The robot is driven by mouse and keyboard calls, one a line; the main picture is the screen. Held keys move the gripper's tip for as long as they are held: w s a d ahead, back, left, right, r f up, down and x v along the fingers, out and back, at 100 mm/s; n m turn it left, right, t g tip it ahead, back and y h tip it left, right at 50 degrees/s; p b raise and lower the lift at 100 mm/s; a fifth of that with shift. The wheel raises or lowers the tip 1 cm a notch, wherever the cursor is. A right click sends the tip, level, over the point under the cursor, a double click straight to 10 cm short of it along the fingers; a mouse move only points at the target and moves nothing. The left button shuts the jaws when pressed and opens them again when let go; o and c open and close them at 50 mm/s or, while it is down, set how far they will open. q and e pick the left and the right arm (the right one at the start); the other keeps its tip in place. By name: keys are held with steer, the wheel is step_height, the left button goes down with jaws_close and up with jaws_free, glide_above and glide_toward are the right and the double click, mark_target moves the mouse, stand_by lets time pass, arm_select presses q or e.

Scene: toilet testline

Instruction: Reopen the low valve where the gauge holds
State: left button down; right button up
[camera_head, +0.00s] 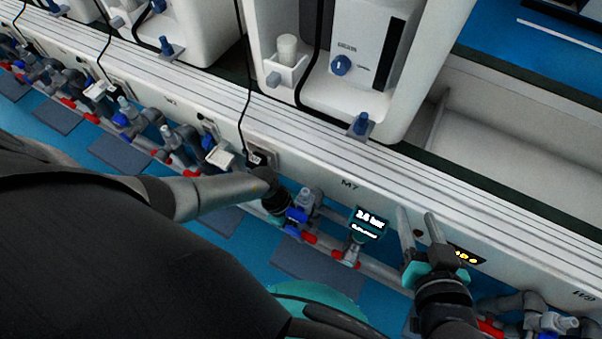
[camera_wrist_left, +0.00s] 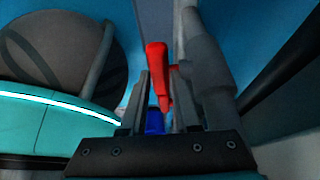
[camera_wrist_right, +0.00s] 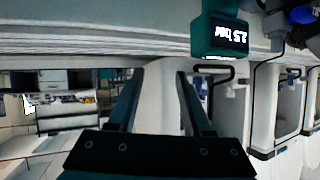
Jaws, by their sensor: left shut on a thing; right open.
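The gauge (camera_head: 368,224) has a teal case on the lower pipe under the M7 label, and its lit screen reads about 2.5 bar. It also shows upside down in the right wrist view (camera_wrist_right: 226,36). My left gripper (camera_head: 287,219) is at the valves left of the gauge. In the left wrist view a red valve lever (camera_wrist_left: 157,72) stands between its fingers, which are shut on it. Something blue (camera_wrist_left: 154,122) shows below the lever. In the head view the blue valve (camera_head: 297,216) is beside this gripper, which is partly hidden. My right gripper (camera_head: 419,228) is open and empty, right of the gauge.
A white rail (camera_head: 340,180) runs above the pipes. White toilet units (camera_head: 350,70) stand behind it. An amber-lit display (camera_head: 467,255) is just right of my right gripper. More red and blue valves (camera_head: 130,118) line the pipes at left.

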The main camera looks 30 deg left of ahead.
arm_select(q)
steer(key=shift+s+a+h+b, duration=0.1)
steer(key=shift+h+b, duration=0.2)
steer(key=shift+h, duration=0.1)
arm_select(e)
steer(key=shift+a+r+t+y, duration=0.3)
steer(key=shift+a+r+t, duration=0.05)
steer(key=shift+a+t, duration=0.3)
arm_select(q)
steer(key=c, duration=0.6)
jaws_free()
steer(key=shift+c, duration=0.2)
